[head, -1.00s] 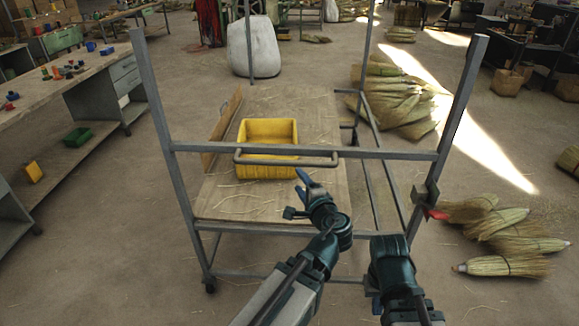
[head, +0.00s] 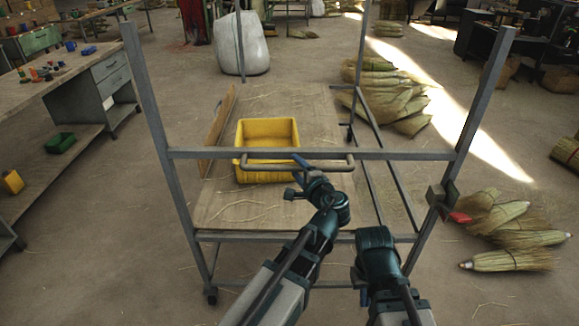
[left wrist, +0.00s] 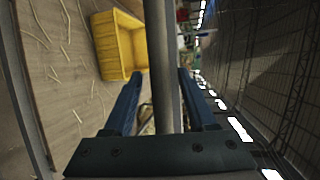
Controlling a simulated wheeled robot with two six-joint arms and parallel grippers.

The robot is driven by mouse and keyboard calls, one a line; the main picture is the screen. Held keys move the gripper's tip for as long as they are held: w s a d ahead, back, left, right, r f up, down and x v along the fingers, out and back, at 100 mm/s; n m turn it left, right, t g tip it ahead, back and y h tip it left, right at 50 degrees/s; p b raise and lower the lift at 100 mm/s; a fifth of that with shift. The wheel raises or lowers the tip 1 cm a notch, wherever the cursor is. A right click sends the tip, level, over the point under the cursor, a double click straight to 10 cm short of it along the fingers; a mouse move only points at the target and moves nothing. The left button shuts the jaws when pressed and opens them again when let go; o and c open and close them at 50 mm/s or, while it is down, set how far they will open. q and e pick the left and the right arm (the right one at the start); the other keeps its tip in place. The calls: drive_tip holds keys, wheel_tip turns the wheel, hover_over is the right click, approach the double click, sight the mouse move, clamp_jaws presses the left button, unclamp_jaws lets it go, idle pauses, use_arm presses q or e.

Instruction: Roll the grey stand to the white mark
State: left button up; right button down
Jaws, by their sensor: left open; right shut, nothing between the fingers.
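The grey stand (head: 310,154) is an upright metal frame on castors in front of me, with a wooden base board (head: 235,212). Its horizontal handle bar (head: 335,168) sticks out from the near crossbar. My left gripper (head: 303,165) is open at the handle's middle. In the left wrist view a grey bar (left wrist: 162,70) runs between its two blue fingers, with the fingers apart from it. My right gripper (head: 363,297) is shut and empty, low on the near side of the stand and mostly hidden by its own arm. I see no clear white mark on the floor.
A yellow bin (head: 268,132) sits on the stand's board. A workbench (head: 60,90) stands at left. Brooms lie on the floor at right (head: 510,235) and behind right (head: 385,90). A white sack (head: 240,45) stands behind. Floor between bench and stand is clear.

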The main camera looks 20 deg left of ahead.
use_arm(q)
clamp_jaws()
idle(0.3)
idle(1.1)
